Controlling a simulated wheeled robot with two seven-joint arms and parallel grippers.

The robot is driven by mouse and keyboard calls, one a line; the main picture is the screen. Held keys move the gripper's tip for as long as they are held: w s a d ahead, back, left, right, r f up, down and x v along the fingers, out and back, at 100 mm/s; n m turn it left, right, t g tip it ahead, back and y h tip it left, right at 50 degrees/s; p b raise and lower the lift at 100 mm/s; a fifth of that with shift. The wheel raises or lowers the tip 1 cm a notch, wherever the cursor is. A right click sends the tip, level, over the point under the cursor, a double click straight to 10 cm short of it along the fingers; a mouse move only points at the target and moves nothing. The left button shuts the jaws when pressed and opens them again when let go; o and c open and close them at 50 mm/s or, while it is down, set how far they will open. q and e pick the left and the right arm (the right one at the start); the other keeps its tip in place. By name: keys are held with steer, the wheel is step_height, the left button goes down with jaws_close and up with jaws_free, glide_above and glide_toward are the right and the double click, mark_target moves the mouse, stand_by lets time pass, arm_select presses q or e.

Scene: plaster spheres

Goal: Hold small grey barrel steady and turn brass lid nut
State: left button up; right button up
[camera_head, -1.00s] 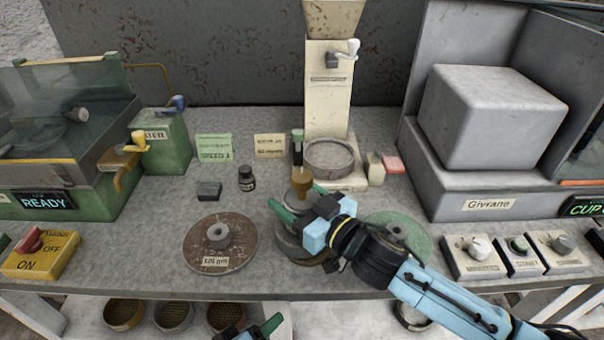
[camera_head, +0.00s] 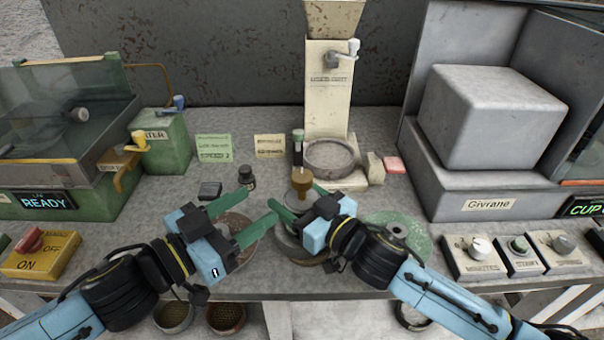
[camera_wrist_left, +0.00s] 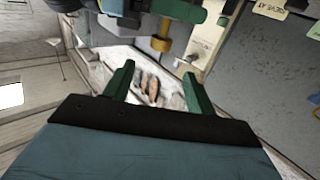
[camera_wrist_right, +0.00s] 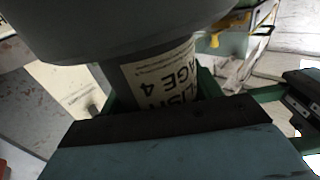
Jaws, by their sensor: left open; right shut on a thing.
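The small grey barrel shows large in the right wrist view (camera_wrist_right: 130,35), with a wide grey upper part and a label reading "STAGE 4" below. In the head view it stands at the middle front of the bench, mostly hidden by my right gripper (camera_head: 298,203), which is shut on it. The brass lid nut (camera_head: 302,178) sits on top of the barrel; what seems to be the nut also shows in the left wrist view (camera_wrist_left: 161,43). My left gripper (camera_head: 257,213) is open and empty, left of the barrel, its fingers pointing towards it and apart from it.
A brown disc (camera_head: 238,222) lies under my left gripper and a green disc (camera_head: 410,232) lies right of the barrel. A cream dispenser (camera_head: 328,100) with a round grey dish (camera_head: 329,155) stands behind. A small dark bottle (camera_head: 247,176) stands at left.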

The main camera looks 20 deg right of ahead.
mark_target(294, 181)
arm_select(q)
steer(key=x, duration=1.2)
steer(key=shift+r, duration=0.1)
steer(key=shift+a, duration=0.1)
steer(key=c, duration=1)
